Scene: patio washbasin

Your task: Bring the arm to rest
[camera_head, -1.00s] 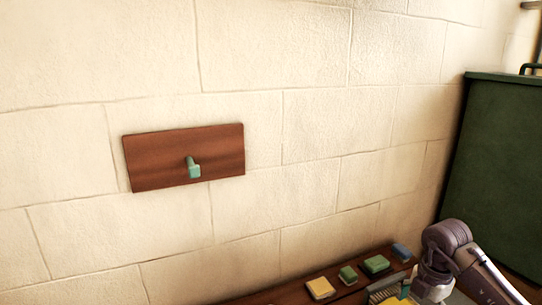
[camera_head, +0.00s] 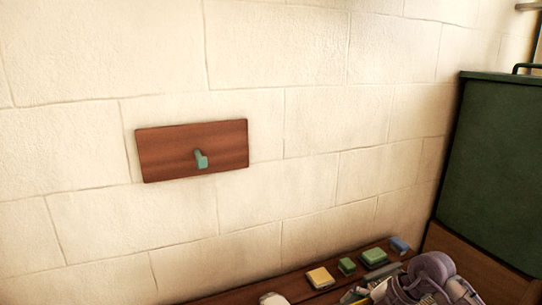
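My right arm (camera_head: 428,275), pale purple and grey, is at the bottom right, over the right part of the wooden ledge. Its gripper end (camera_head: 380,291) is low at the picture's bottom edge, and its fingers cannot be made out among the things there. I cannot tell whether it is open or holds anything. My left gripper is not clearly in view.
A brown wooden board (camera_head: 170,155) with a teal hook (camera_head: 201,160) is on the pale block wall. On the ledge (camera_head: 292,284) are a yellow block (camera_head: 320,278), green blocks (camera_head: 374,256) and a blue block (camera_head: 399,245). A dark green cabinet (camera_head: 490,160) stands right. A pale rounded thing (camera_head: 272,298) shows at the bottom.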

